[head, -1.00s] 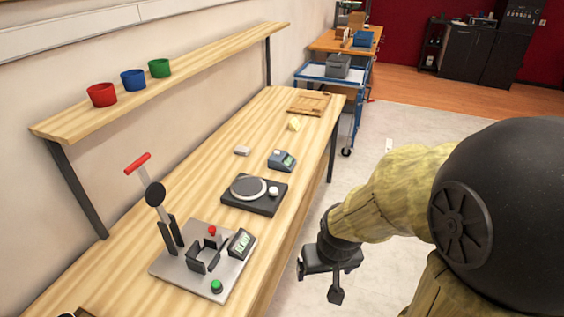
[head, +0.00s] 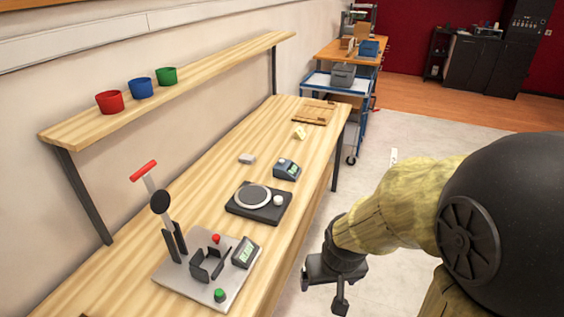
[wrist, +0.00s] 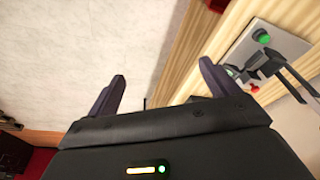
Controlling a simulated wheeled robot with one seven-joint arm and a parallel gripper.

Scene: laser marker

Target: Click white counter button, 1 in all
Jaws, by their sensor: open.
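A small blue-grey device with a display (head: 287,169) stands on the wooden bench; any button on it is too small to make out. Nearer is a black unit (head: 244,209) with a round grey disc and a white round knob or button (head: 278,200) at its right side. I cannot tell which of them is the counter. My gripper (head: 322,290) is open and empty. It hangs off the bench's right edge, over the floor, apart from both devices. In the wrist view its two fingers (wrist: 160,85) are spread wide with nothing between them.
A grey plate fixture (head: 190,279) with a red-handled lever, red and green buttons and a display stands on the near bench; its plate (wrist: 247,50) shows in the wrist view. A shelf (head: 200,91) with three cups overhangs the bench. A blue cart (head: 320,80) stands beyond.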

